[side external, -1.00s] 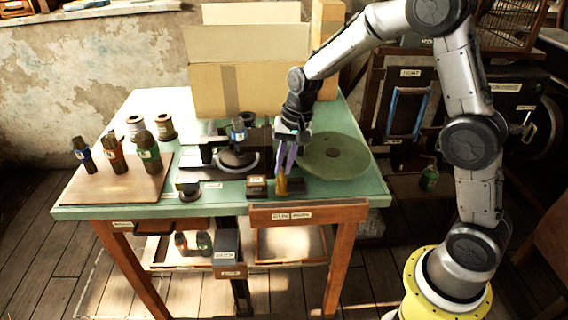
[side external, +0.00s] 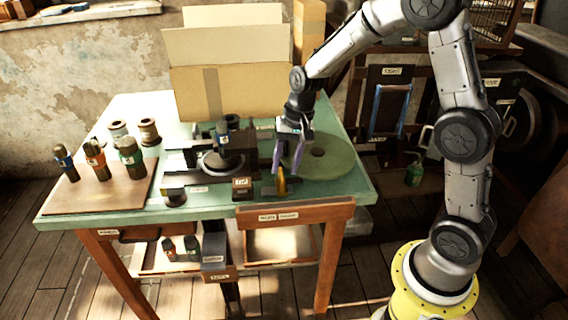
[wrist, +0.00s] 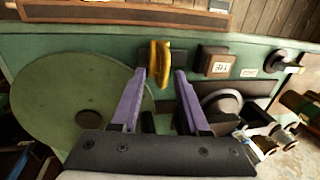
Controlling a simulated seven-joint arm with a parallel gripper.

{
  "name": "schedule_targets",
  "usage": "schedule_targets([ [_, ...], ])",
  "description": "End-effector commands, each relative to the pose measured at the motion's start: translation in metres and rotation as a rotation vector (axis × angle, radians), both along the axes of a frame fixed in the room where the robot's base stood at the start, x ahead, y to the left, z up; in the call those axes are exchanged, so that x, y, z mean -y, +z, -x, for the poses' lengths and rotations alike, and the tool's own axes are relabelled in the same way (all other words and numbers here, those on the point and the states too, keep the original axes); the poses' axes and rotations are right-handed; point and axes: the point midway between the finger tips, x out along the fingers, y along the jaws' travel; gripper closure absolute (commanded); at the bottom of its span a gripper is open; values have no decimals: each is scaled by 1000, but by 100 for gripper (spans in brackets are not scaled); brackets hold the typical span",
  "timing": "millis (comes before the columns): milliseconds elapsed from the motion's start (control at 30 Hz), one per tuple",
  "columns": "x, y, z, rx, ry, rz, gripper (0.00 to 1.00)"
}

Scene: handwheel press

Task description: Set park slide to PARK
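A yellow upright piece (side external: 281,181), which I take to be the park slide's handle, stands near the table's front edge, right of a dark labelled block (side external: 241,187). In the wrist view the yellow piece (wrist: 155,62) shows between my fingertips, closer to the left one, and the labelled block (wrist: 215,62) lies to its right. My gripper (side external: 292,168) points down with its purple fingers spread apart. It is open and holds nothing; in the wrist view my gripper (wrist: 160,72) has clear gaps around the piece. I cannot read any PARK mark.
A large green disc (side external: 318,153) lies right of and behind the yellow piece. A dark press with a round wheel (side external: 222,161) stands to the left. Several dark bottles (side external: 130,160) stand on a brown board. A cardboard box (side external: 230,90) stands at the back.

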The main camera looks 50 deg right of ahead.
Motion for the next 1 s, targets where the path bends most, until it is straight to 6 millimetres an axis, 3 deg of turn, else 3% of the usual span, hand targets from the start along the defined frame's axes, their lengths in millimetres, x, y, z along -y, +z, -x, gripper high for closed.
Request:
schedule_targets([
  [233, -1, 1, -1, 1, 0, -1, 55],
  [367, 0, 11, 0, 4, -1, -2, 55],
  [800, 13, 98, 12, 5, -2, 0, 55],
  [1000, 17, 125, 17, 3, -1, 0, 55],
])
